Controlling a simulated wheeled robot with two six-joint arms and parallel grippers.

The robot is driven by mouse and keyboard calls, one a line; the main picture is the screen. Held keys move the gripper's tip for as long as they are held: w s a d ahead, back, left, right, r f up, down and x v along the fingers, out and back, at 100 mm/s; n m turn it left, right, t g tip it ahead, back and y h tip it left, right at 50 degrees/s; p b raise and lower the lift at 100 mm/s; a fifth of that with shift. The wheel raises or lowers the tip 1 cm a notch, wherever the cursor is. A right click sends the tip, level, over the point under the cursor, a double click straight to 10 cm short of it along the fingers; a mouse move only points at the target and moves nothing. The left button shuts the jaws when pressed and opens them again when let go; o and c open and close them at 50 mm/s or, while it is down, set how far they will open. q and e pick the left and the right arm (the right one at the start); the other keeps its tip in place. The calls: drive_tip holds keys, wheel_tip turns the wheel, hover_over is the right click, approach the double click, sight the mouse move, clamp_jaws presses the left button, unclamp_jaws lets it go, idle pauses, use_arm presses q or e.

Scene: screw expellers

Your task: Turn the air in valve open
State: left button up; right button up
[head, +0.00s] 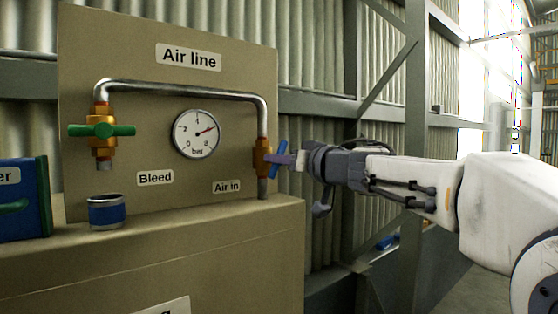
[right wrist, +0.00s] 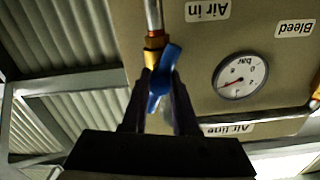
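The air in valve is a brass body (head: 262,158) on the right-hand vertical pipe, above the "Air in" label (head: 227,186). Its blue handle (head: 284,151) is tilted across the pipe line. The handle (right wrist: 160,79) also shows in the right wrist view, lying diagonally between my two fingers. My right gripper (head: 290,159) reaches in from the right with its fingertips at the handle. The fingers (right wrist: 161,85) stand apart, one on each side of it; whether they press on it I cannot tell. My left gripper is not in view.
A pressure gauge (head: 196,134) sits mid-panel, its needle pointing up and right. A green-handled bleed valve (head: 102,131) is on the left pipe. A blue cup (head: 106,213) stands below it on the ledge, beside a blue box (head: 22,199). A steel post (head: 417,80) stands behind my right arm.

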clamp_jaws()
drive_tip(key=shift+r+n+p, duration=0.15)
drive_tip(key=shift+n+p, duration=0.6)
drive_tip(key=shift+n, duration=0.25)
drive_tip(key=n+p, duration=0.1)
drive_tip(key=n, duration=0.2)
drive_tip(key=shift+n, duration=0.3)
drive_tip(key=o, duration=0.7)
unclamp_jaws()
